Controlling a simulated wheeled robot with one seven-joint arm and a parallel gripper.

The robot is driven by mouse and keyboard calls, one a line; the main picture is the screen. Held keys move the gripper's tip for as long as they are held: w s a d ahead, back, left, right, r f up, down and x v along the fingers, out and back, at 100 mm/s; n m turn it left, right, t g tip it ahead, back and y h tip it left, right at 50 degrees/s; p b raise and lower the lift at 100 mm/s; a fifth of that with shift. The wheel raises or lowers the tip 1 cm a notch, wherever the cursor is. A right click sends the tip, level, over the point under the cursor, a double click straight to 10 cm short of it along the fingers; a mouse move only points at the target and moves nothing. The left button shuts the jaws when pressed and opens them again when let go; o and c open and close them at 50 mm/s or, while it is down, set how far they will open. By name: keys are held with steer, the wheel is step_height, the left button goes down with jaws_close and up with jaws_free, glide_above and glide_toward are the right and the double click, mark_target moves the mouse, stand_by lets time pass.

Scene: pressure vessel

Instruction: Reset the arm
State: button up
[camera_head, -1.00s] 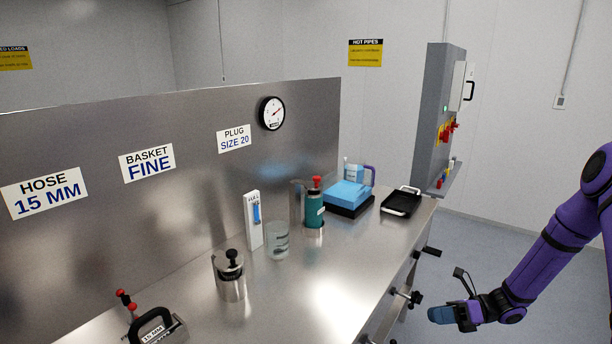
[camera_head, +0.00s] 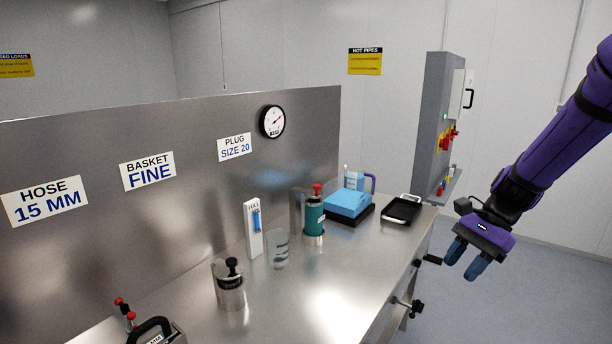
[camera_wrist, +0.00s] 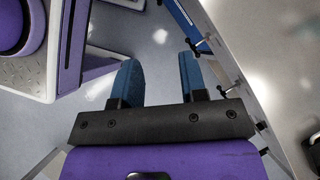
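My gripper (camera_head: 465,260) hangs off the right edge of the steel bench, above the floor, with its blue fingers pointing down. In the wrist view my gripper (camera_wrist: 158,80) shows its two blue fingers well apart with only floor between them. It is open and empty. My purple arm runs up to the top right of the head view. The gripper touches nothing.
The steel bench (camera_head: 335,285) holds a metal canister (camera_head: 230,290), a glass beaker (camera_head: 277,250), a green flask (camera_head: 314,218), a blue block (camera_head: 348,201) and a black tray (camera_head: 401,209). Clamp handles (camera_head: 408,306) jut from its right side. A grey control cabinet (camera_head: 434,125) stands behind.

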steer(key=s+r+n+t+h, duration=0.7)
steer(key=s+r+n, duration=0.5)
steer(key=s+r, duration=0.5)
steer(key=shift+s+a+n+t, duration=0.2)
steer(key=shift+s+n+t, duration=0.2)
steer(key=shift+s, duration=0.8)
